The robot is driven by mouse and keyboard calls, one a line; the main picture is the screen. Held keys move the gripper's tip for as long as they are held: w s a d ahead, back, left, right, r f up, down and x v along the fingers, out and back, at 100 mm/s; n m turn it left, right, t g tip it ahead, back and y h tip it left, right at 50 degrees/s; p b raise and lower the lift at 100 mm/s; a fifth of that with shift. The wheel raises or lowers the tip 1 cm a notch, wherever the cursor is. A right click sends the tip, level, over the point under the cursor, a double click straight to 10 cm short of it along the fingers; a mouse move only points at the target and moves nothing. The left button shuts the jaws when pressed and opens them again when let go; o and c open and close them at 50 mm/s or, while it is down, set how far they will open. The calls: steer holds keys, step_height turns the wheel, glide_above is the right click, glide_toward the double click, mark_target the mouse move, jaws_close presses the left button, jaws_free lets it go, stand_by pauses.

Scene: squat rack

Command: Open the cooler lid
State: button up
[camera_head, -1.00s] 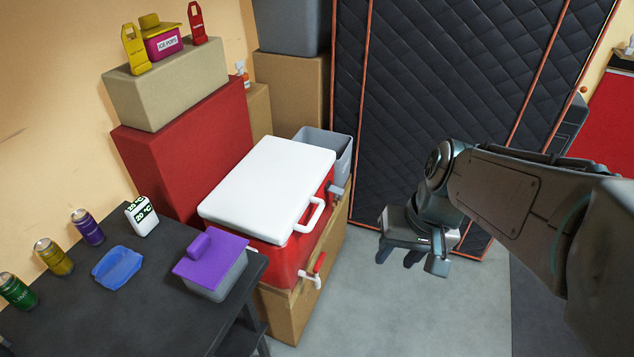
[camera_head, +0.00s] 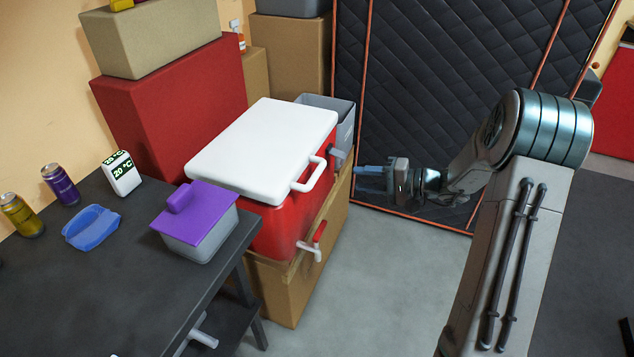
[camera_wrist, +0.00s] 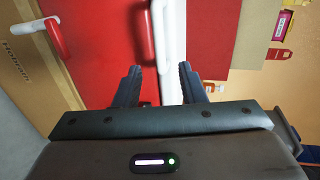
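The cooler has a red body (camera_head: 283,232) and a white lid (camera_head: 262,150), which is closed. A white handle (camera_head: 320,172) sticks out from the lid's front side. Nothing is held.
The cooler sits on a cardboard box (camera_head: 282,292). A dark table (camera_head: 95,265) at left carries a purple-lidded container (camera_head: 198,232) and cans. A grey bin (camera_head: 345,118) stands behind. The floor (camera_head: 385,270) in front is clear.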

mark_target(317, 171)
steer(key=x, duration=1.4)
steer(key=shift+w+d+f, duration=0.1)
steer(key=shift+w+d, duration=0.1)
steer(key=shift+w, duration=0.15)
jaws_close()
